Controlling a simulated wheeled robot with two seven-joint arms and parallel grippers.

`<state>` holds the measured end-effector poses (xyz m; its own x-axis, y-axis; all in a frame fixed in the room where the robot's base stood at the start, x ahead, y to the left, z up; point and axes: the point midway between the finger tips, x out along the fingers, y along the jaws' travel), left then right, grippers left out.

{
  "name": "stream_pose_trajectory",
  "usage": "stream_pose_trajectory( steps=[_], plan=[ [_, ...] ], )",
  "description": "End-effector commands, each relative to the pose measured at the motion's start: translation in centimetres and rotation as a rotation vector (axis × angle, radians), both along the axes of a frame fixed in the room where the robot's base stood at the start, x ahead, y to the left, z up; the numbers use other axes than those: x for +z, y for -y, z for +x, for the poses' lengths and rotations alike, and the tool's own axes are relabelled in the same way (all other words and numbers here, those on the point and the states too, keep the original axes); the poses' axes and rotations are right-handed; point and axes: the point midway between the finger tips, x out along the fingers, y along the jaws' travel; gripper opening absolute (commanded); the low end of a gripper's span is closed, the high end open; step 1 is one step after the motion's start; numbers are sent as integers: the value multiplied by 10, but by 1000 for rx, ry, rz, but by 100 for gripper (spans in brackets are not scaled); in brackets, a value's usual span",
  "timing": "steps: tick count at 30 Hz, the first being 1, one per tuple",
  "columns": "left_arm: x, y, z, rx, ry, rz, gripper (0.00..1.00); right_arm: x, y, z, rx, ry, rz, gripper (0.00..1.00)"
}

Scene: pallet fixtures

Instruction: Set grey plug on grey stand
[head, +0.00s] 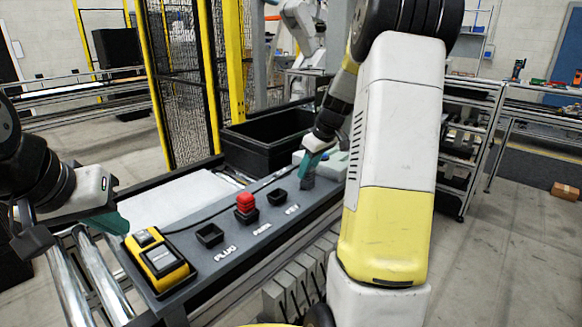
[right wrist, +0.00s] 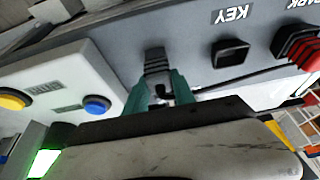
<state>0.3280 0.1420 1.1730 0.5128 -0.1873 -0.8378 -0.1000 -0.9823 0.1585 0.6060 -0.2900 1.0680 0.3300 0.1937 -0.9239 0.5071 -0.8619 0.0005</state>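The grey plug (head: 308,181) is at the far end of the dark panel, below my right gripper (head: 316,160). In the right wrist view the ribbed grey plug (right wrist: 155,62) lies between and just beyond the two teal fingertips of that gripper (right wrist: 160,88). I cannot tell whether the fingers press on it. Empty dark grey square stands are by the PLUG label (head: 210,235) and by the KEY label (head: 277,197); the KEY one (right wrist: 231,53) also shows in the wrist view. My left gripper (head: 104,222) is away from the panel at the left, its opening unclear.
A red plug-like piece (head: 245,202) sits on the PARK stand. A yellow device (head: 160,262) is at the panel's near end. A thin black cable runs along the panel. A pale box with yellow and blue buttons (right wrist: 97,104) is beside my right gripper. A black bin (head: 262,145) stands behind.

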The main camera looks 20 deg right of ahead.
Motion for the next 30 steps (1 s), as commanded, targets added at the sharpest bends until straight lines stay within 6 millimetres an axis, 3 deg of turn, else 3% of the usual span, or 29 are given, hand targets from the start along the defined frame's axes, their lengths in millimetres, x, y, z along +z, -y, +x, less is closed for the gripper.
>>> stream_pose_trajectory(
  steps=[1,3,16,30],
  plan=[
    [0,0,0,0,0,0,0,0,0,0,0,0,0,38],
    [0,0,0,0,0,0,0,0,0,0,0,0,0,52],
    [0,0,0,0,0,0,0,8,1,-1,-2,2,0,52],
    [0,0,0,0,0,0,0,93,19,-32,-1,2,-2,52]
  ],
)
